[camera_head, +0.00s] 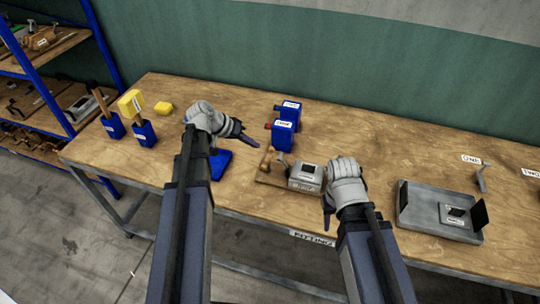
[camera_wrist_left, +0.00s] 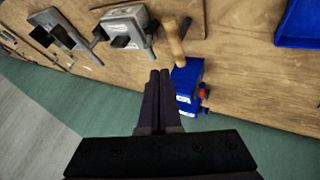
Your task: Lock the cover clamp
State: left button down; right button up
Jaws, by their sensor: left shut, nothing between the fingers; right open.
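A grey metal fixture (camera_head: 305,176) with a label sits on a wooden board on the bench, in the middle of the head view. A lever with a wooden handle (camera_head: 266,159) stands at its left end. In the left wrist view the fixture (camera_wrist_left: 125,28) is at the top, and the handle (camera_wrist_left: 174,42) sticks out beside it, tilted. My left gripper (camera_head: 252,141) is shut and empty, above and to the left of the handle and apart from it. My right gripper (camera_head: 329,208) is open, at the right of the fixture; its fingers are partly hidden by its hand.
Two blue boxes (camera_head: 284,130) stand just behind the handle, close to my left fingers. A blue tray (camera_head: 219,164) lies to the left, partly behind my left arm. A grey tray (camera_head: 418,222) with a device lies at right. Blue holders (camera_head: 145,133) stand at far left.

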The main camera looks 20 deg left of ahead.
pick_arm(q)
jog(key=b, duration=0.7)
send_near(284, 162)
jog(key=w+f, duration=0.1)
jog(key=w+a+f, duration=0.1)
jog(key=shift+w+a+f, duration=0.1)
jog(key=shift+w+f, duration=0.2)
jog(key=shift+f, duration=0.1)
jog(key=shift+b+x, duration=0.35)
jog(key=shift+x, duration=0.55)
jog(key=shift+r, duration=0.15)
